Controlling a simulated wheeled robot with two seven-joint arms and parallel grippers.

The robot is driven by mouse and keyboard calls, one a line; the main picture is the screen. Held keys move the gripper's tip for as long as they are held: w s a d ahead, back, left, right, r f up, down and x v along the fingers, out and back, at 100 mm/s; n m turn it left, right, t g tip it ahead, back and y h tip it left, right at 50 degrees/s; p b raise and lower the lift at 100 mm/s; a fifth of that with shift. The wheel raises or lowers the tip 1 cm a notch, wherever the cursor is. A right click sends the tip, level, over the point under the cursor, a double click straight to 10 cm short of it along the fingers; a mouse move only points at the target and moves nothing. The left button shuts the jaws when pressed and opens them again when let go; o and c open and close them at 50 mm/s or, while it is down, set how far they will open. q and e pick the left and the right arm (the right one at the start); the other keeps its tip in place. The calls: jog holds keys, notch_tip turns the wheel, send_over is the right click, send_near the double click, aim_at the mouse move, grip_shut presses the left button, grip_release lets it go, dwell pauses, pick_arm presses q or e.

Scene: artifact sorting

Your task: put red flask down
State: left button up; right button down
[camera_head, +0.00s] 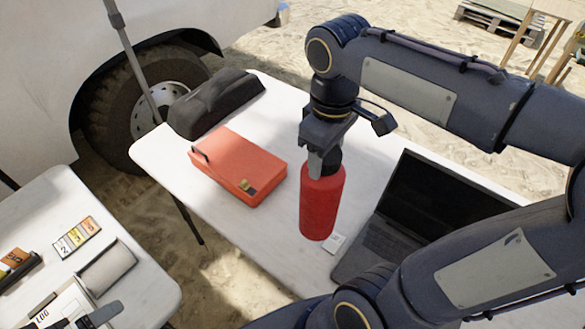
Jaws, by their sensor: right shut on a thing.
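The red flask (322,205) is upright over the white table in the middle of the view, between the orange-red case and the laptop. My right gripper (322,165) comes down from above and is shut on the dark top of the flask. The flask's base is at or very close to the table top; I cannot tell whether it touches. My left gripper is not in view.
The orange-red case (238,163) lies left of the flask, with a dark bag (215,102) behind it. An open laptop (400,215) is close on the right. A small white card (335,244) lies by the flask's base. A second table (140,270) stands lower left.

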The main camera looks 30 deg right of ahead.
jog(key=w+a+f+p, duration=0.1)
jog(key=w+f, duration=0.9)
jog(key=f, duration=0.1)
jog(key=shift+w+f, duration=0.15)
jog(key=shift+a+f, duration=0.1)
jog(key=c, duration=0.6)
grip_release()
